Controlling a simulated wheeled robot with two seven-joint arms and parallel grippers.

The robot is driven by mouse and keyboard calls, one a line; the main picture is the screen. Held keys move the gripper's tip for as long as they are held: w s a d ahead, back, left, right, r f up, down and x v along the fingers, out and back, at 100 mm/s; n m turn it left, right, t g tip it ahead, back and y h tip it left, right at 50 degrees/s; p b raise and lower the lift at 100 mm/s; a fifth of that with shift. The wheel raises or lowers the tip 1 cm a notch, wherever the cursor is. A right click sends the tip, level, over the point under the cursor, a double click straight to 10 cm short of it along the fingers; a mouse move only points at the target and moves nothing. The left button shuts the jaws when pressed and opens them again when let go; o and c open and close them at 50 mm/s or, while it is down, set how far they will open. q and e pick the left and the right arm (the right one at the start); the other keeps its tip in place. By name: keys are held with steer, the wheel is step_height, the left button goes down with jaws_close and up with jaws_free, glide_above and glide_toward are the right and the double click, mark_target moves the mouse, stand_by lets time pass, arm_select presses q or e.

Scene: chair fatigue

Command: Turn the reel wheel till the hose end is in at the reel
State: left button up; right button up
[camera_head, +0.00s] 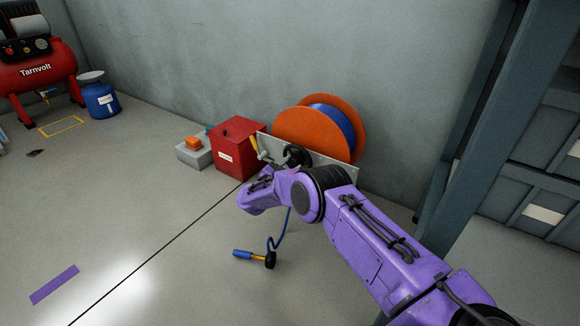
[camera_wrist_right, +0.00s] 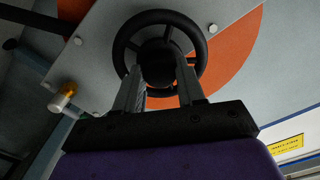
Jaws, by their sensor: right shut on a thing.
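The orange reel (camera_head: 312,133) with blue hose wound on it (camera_head: 335,122) stands against the back wall on a grey plate. Its black reel wheel (camera_head: 297,156) is on the front of the plate, and it fills the upper middle of the right wrist view (camera_wrist_right: 128,38). My right gripper (camera_wrist_right: 160,74) is shut on the wheel around its hub, its fingers crossing the lower rim. The blue hose (camera_head: 276,238) hangs down to the floor. The hose end (camera_head: 243,254), blue with a brass part and black ring, lies on the floor in front. My left gripper is out of view.
A red box (camera_head: 238,148) and a grey block with an orange top (camera_head: 194,151) stand left of the reel. A steel post (camera_head: 490,110) stands at right. The floor at left is mostly clear.

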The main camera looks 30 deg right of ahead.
steer(key=shift+f+m, duration=0.1)
steer(key=shift+m, duration=1.2)
steer(key=shift+a, duration=0.1)
steer(key=o, duration=1)
steer(key=shift+o, duration=0.2)
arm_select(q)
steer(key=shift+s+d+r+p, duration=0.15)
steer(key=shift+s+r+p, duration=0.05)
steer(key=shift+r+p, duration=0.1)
arm_select(e)
steer(key=shift+s+a, duration=0.1)
steer(key=shift+a, duration=0.2)
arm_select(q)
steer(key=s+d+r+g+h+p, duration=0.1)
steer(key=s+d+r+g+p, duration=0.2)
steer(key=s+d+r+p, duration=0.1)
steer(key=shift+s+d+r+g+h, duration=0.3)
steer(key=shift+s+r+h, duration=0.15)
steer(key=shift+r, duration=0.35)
arm_select(e)
steer(key=v, duration=1)
